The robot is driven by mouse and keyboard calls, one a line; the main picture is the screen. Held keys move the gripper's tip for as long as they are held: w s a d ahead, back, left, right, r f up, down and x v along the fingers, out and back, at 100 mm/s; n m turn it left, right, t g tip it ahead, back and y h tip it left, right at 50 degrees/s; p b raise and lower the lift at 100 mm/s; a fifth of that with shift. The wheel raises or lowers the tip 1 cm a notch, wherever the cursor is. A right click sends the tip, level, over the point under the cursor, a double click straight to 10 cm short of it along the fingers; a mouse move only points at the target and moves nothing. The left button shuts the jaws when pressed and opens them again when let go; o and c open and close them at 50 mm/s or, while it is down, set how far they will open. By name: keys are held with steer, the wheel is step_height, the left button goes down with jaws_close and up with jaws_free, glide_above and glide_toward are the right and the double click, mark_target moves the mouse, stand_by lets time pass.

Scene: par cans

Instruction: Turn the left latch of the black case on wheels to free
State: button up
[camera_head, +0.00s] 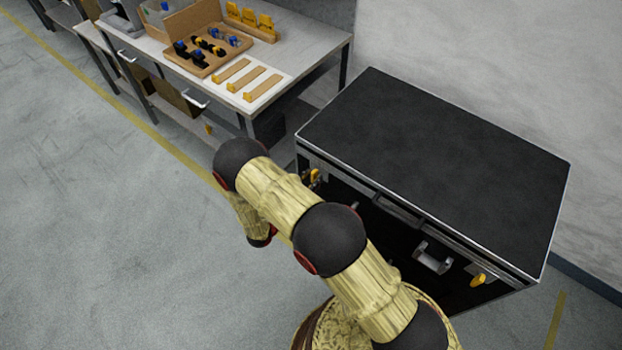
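The black case (440,150) stands at the right with its lid down and pale metal edging. Its left latch (314,176) is a small yellow piece at the left end of the front face, close to my arm and partly unclear. I cannot tell how far it is turned. The right latch (479,280), also yellow, is near the front right corner. My arm crosses in front of the case and bends down at the left. My gripper is not visible, so I cannot tell whether it touches the latch. The case's wheels are hidden.
A grey handle (432,258) sticks out from the case's front. A workbench (310,48) at the upper left holds a brown tray (203,60) of small parts and several flat strips. A wall is behind the case. The floor at left is clear.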

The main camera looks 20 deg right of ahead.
steer(key=shift+c, duration=1)
jaws_close()
steer(key=shift+n, duration=0.3)
steer(key=n+p, duration=0.1)
steer(key=n, duration=0.3)
steer(key=n+p, duration=0.1)
steer(key=n, duration=0.1)
steer(key=shift+w+a+n, duration=0.15)
steer(key=shift+n, duration=0.15)
steer(key=n, duration=0.3)
steer(key=n+p, duration=0.1)
steer(key=n, duration=0.3)
steer(key=n+p, duration=0.1)
steer(key=n, duration=0.2)
steer(key=shift+w+f+n, duration=0.15)
steer(key=shift+f+n, duration=0.15)
steer(key=shift+a, duration=0.1)
